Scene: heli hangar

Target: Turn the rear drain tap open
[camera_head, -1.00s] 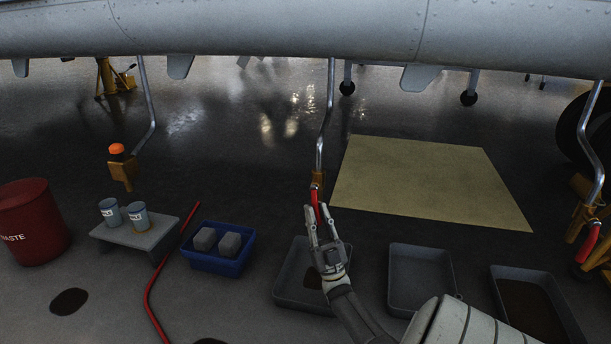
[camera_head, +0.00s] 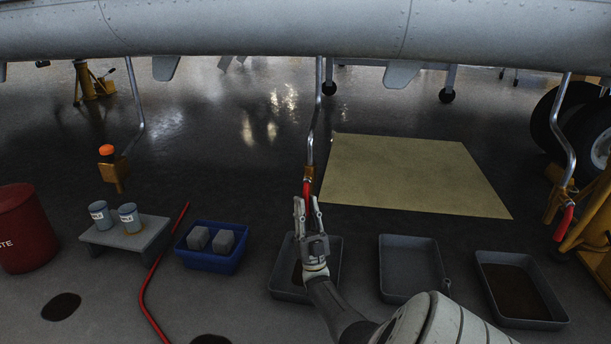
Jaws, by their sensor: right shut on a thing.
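Three drain pipes hang from the grey fuselage, each ending in a brass-coloured tap. The middle tap (camera_head: 308,173) has a red handle (camera_head: 307,187) pointing down. My right gripper (camera_head: 308,203) reaches up from below and is shut on the lower part of this handle, which its fingers partly hide. The right tap (camera_head: 570,192) also has a red handle hanging down. I cannot tell from the picture which tap is the rear one. My left gripper is not in view.
A grey tray (camera_head: 329,277) lies under my right gripper. Two more grey trays (camera_head: 397,292) (camera_head: 500,312) lie to the right, the farther holding dark liquid. A blue crate (camera_head: 212,262), a red hose (camera_head: 155,267), a low stand (camera_head: 108,238) and a red waste bin (camera_head: 25,235) are left.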

